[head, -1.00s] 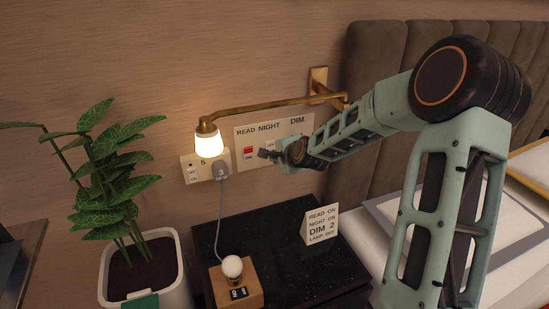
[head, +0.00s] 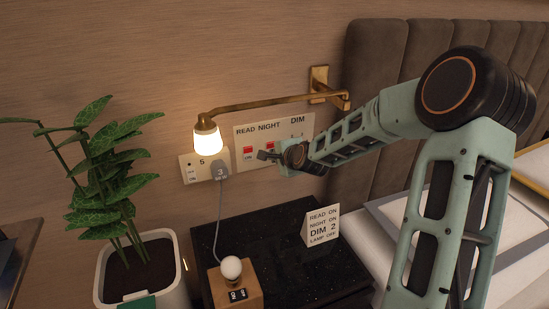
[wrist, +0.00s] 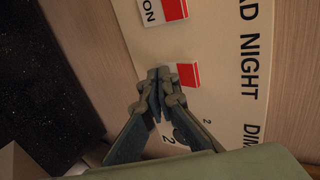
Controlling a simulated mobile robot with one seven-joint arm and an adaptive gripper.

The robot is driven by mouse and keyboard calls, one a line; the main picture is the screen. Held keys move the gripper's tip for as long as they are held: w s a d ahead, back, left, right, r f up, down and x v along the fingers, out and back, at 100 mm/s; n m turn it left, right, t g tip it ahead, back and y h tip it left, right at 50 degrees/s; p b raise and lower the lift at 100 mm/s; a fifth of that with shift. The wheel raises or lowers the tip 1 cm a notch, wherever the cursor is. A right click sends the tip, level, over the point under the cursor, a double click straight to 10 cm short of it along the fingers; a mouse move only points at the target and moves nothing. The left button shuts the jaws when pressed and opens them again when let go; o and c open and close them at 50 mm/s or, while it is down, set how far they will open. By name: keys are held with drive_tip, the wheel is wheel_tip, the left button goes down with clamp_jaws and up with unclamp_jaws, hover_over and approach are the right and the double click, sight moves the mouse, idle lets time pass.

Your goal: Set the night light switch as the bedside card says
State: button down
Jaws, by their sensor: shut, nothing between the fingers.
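The bedside card (head: 322,226) stands on the black nightstand and reads READ ON, NIGHT ON, DIM 2, LAMP OFF. The switch panel (head: 240,133) on the wall is marked READ, NIGHT and DIM. The night switch (head: 270,145) shows a red face under the word NIGHT; in the wrist view it (wrist: 187,75) shows red and white. My gripper (head: 262,155) is shut and empty at the panel, just below this switch. In the wrist view its fingertips (wrist: 158,76) are right beside the switch, perhaps touching it; they hide any label there. The dim control is mostly hidden.
The read switch (head: 248,151) is red, left of the night switch. A lit wall lamp (head: 207,138) on a brass arm hangs close by. A plug (head: 221,171) with a cord, a small bulb on a wooden block (head: 236,288) and a potted plant (head: 110,190) are near.

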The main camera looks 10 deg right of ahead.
drive_tip(key=shift+r, duration=0.15)
drive_tip(key=shift+r+p, duration=0.55)
drive_tip(key=shift+r, duration=0.2)
